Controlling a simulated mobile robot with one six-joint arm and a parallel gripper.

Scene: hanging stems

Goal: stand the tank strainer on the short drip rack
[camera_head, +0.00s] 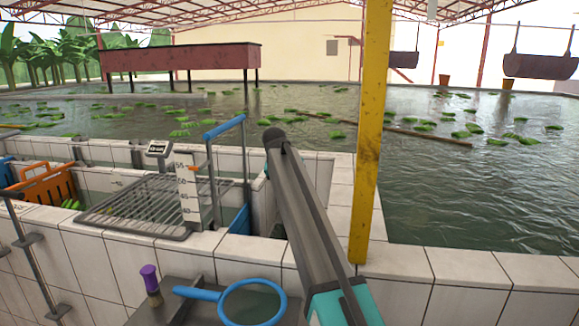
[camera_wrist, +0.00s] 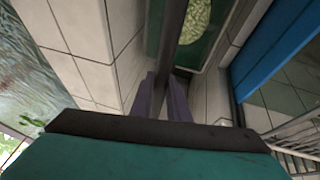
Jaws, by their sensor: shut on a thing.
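My gripper (camera_wrist: 162,100) shows purple fingers in the wrist view, shut on a dark narrow rod (camera_wrist: 174,35). The rod runs up out of the top of the picture; I take it to be the tank strainer's handle, but its end is out of view. In the head view my arm hides the gripper and what it holds. A grey wire rack (camera_head: 150,205), which I take to be the short drip rack, lies on the tiled ledge left of my arm. Its bars also show at the right edge of the wrist view (camera_wrist: 300,135).
A blue hoop with a handle (camera_head: 252,290) and a purple-topped object (camera_head: 150,280) sit in front. A yellow post (camera_head: 371,130) stands right of my arm. A white numbered gauge (camera_head: 187,190) and a blue rail (camera_head: 224,127) stand by the rack. An orange crate (camera_head: 45,185) is left.

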